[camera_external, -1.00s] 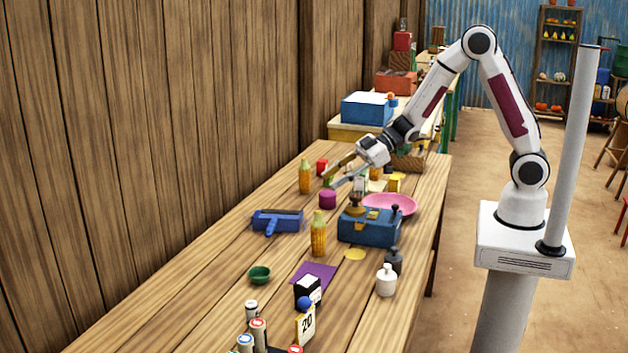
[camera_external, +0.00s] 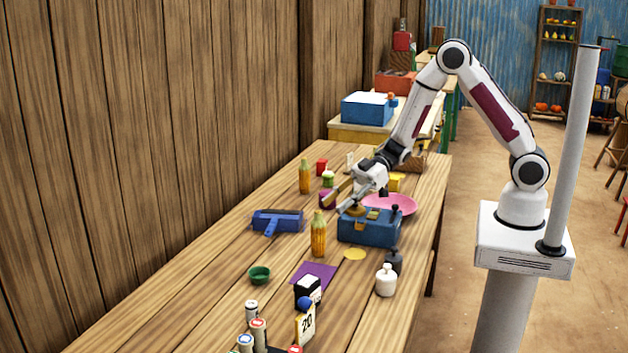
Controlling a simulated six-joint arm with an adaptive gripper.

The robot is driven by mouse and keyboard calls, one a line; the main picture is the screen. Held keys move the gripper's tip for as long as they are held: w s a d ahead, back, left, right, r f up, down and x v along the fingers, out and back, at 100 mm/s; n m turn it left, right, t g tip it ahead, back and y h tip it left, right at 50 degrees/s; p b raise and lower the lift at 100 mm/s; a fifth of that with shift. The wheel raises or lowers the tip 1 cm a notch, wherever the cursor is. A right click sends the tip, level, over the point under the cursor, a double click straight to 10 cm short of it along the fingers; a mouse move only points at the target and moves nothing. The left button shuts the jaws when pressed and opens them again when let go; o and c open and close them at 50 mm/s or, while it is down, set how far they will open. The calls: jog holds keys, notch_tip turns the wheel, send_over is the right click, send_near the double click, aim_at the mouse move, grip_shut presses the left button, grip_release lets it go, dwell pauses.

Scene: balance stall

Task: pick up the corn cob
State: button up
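Two yellow corn cobs with green tops stand upright on the wooden table. The nearer corn cob (camera_external: 318,236) is left of the blue box scale. The farther corn cob (camera_external: 305,177) stands toward the wall. My gripper (camera_external: 333,207) is above the table, just up and to the right of the nearer cob, pointing down and left. Its two fingers are apart with nothing seen between them, and it looks apart from both cobs.
The blue scale box (camera_external: 368,232) and pink dish (camera_external: 402,203) are right of the nearer cob. A blue brush-like tool (camera_external: 277,221) lies left. A green bowl (camera_external: 260,275) and white bottle (camera_external: 386,281) stand nearer the camera.

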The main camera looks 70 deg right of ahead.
aim_at(318, 224)
jog(key=shift+x, duration=1.1)
jog(key=shift+x, duration=2.6)
jog(key=shift+w+d, duration=0.1)
grip_shut()
